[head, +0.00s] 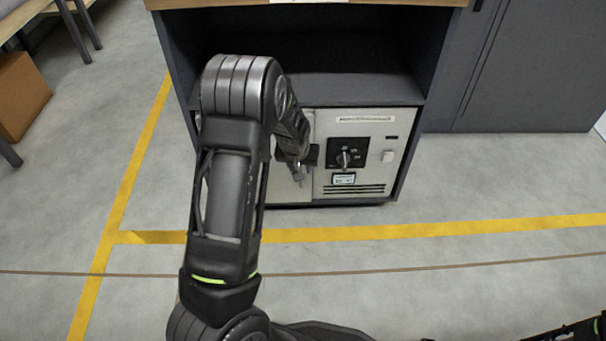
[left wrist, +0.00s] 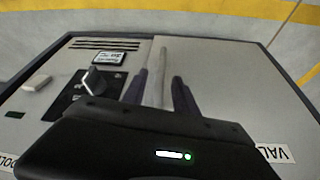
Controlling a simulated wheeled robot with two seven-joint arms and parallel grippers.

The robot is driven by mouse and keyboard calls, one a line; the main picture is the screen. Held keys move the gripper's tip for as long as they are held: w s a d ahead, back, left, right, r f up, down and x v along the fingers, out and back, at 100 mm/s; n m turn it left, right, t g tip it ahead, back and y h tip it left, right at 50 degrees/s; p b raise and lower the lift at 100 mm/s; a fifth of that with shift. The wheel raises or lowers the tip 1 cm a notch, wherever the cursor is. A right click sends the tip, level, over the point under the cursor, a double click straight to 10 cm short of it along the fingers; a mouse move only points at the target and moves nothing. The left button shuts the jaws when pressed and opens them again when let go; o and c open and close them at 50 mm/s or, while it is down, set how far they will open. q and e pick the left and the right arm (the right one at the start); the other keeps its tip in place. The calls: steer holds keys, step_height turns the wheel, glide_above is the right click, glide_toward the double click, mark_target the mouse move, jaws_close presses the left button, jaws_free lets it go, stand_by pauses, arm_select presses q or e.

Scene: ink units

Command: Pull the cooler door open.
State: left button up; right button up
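The cooler is a light grey unit in the dark cabinet's lower bay. The panel looks closed. In the left wrist view, turned upside down, a pale upright bar handle (left wrist: 157,72) stands at the seam of the panel (left wrist: 215,75). My left gripper (left wrist: 160,78) has one dark finger on each side of the bar, with a gap visible on one side.
The dark cabinet (head: 412,60) has an empty upper bay. Grey floor with yellow lines (head: 450,227) lies clear in front. A brown box (head: 18,95) is at far left, and a dark locker (head: 540,70) stands at right.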

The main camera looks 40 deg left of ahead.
arm_select(q)
steer(key=b+x, duration=0.3)
steer(key=x, duration=0.4)
steer(key=shift+s+f, duration=0.1)
steer(key=shift+f, duration=0.05)
jaws_close()
stand_by(1.2)
